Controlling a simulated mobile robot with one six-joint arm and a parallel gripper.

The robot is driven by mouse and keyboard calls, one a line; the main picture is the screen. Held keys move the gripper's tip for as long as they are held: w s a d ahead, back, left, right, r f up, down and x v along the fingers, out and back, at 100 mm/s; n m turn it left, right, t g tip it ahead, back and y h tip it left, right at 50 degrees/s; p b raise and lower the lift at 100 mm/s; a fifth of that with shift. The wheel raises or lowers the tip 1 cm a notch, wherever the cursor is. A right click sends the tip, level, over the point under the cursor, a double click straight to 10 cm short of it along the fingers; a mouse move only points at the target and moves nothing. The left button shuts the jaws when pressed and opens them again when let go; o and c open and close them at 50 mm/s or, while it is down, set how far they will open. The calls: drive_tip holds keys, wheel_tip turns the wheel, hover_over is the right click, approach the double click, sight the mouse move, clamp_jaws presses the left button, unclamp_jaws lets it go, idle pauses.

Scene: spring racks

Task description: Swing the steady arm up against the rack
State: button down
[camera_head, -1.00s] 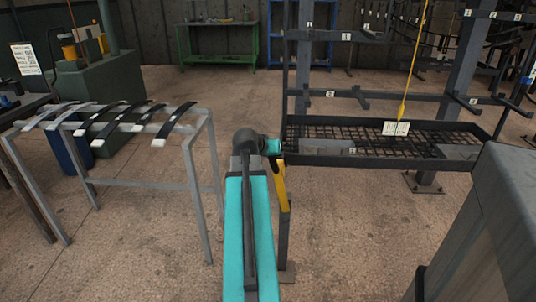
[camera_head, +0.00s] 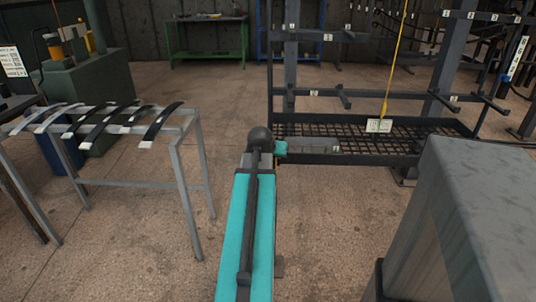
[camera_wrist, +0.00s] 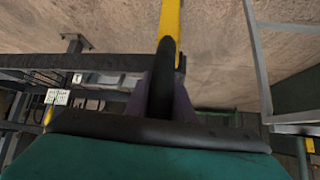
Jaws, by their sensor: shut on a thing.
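The steady arm (camera_wrist: 171,18) is a yellow bar with a dark, rounded end, seen at the top middle of the wrist view. My gripper (camera_wrist: 160,95) is shut on that dark end, its fingers on either side. In the head view my own teal arm hides the steady arm and most of the gripper. The rack (camera_head: 355,159) is a dark frame with a mesh tray and pegged bars, behind and right of my arm's end. The rack also shows at the left of the wrist view (camera_wrist: 95,62).
A grey stand (camera_head: 180,185) with curved leaf springs is at the left. A large grey block (camera_head: 465,215) fills the lower right. A yellow cord (camera_head: 398,65) hangs before the rack, with a white label (camera_head: 379,126) near its end. Open floor lies between stand and rack.

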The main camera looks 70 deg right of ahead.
drive_tip(key=shift+s+f, duration=0.2)
drive_tip(key=shift+s, duration=0.2)
drive_tip(key=c, duration=1.5)
unclamp_jaws()
drive_tip(key=shift+s, duration=0.1)
drive_tip(key=shift+c, duration=0.2)
drive_tip(key=shift+r, duration=0.1)
drive_tip(key=shift+w+a+r, duration=0.2)
drive_tip(key=shift+w+r, duration=0.05)
drive_tip(key=b+v, duration=0.6)
drive_tip(key=v, duration=0.7)
drive_tip(key=shift+a+r, duration=0.1)
